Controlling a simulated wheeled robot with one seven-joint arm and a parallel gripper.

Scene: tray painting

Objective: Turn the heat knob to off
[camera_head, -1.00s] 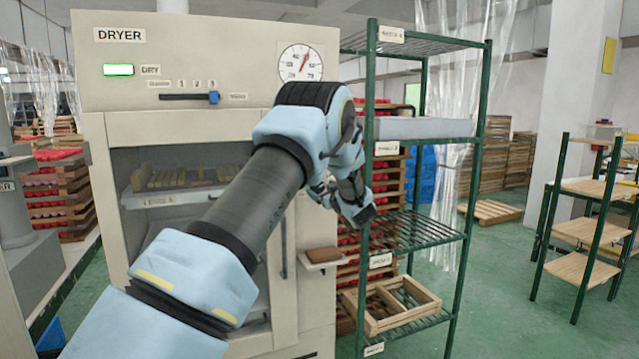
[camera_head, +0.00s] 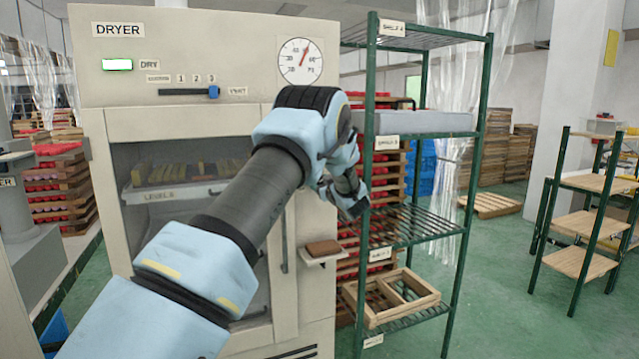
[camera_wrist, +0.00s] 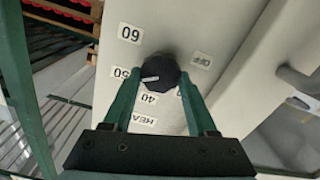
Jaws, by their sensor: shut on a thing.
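The dark round heat knob (camera_wrist: 158,72) shows in the wrist view on the dryer's pale panel. Its white pointer mark faces left and slightly down, towards the 50 label (camera_wrist: 121,72). The OFF label (camera_wrist: 202,61) is to the knob's upper right. My gripper (camera_wrist: 160,78) has its green fingers on either side of the knob and is shut on it. The label at the right finger is partly hidden. In the head view my arm covers part of the dryer (camera_head: 100,190), and the knob and fingers are hidden.
A green shelf rack (camera_head: 366,260) stands close to the right of my wrist, holding a wooden frame (camera_head: 432,297) low down. A small ledge with a brown block (camera_head: 323,248) sticks out below my wrist. Open green floor (camera_head: 490,300) lies to the right.

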